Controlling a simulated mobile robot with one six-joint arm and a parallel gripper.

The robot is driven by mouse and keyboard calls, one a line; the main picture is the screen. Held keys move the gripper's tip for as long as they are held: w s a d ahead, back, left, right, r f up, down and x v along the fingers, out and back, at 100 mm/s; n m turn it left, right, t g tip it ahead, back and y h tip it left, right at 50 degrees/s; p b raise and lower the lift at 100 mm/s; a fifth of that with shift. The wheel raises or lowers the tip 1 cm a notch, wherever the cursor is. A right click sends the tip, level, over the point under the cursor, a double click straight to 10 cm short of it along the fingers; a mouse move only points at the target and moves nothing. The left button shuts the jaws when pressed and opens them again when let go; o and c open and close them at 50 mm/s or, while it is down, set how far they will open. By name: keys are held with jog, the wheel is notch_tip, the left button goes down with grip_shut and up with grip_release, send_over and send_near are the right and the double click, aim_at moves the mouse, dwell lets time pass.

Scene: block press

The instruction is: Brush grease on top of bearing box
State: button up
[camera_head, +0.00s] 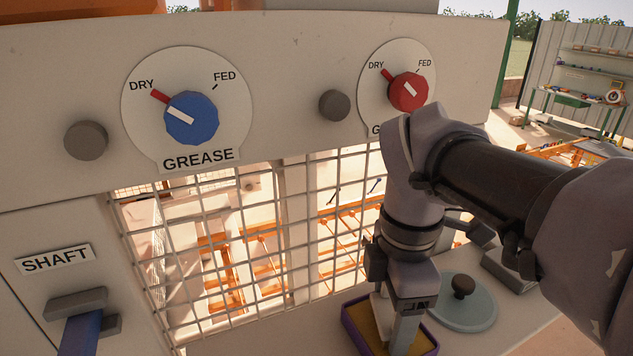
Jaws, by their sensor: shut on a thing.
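My gripper (403,326) points down at the bottom centre-right, over a purple-rimmed box (352,323) with a yellow-brown inside. It is shut on a pale upright piece; its lower part is hard to make out, and I cannot tell whether it is the brush or whether it touches the box's contents. A blue GREASE dial (191,117) and a red dial (408,91) sit on the panel, each with its red pointer at DRY. No thing labelled bearing box is in view.
A round grey-green lid (484,307) with a dark knob lies right of the box on the pale bench. A wire grid (289,232) fills the opening behind. A blue SHAFT lever (79,335) stands at lower left. Two grey buttons (86,140) (334,105) stick out from the panel.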

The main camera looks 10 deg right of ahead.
jog(key=shift+f, duration=0.1)
notch_tip(320, 180, up, 7)
jog(key=p, duration=0.8)
jog(key=shift+r, duration=0.2)
jog(key=shift+c, duration=0.2)
jog(key=shift+f, duration=0.1)
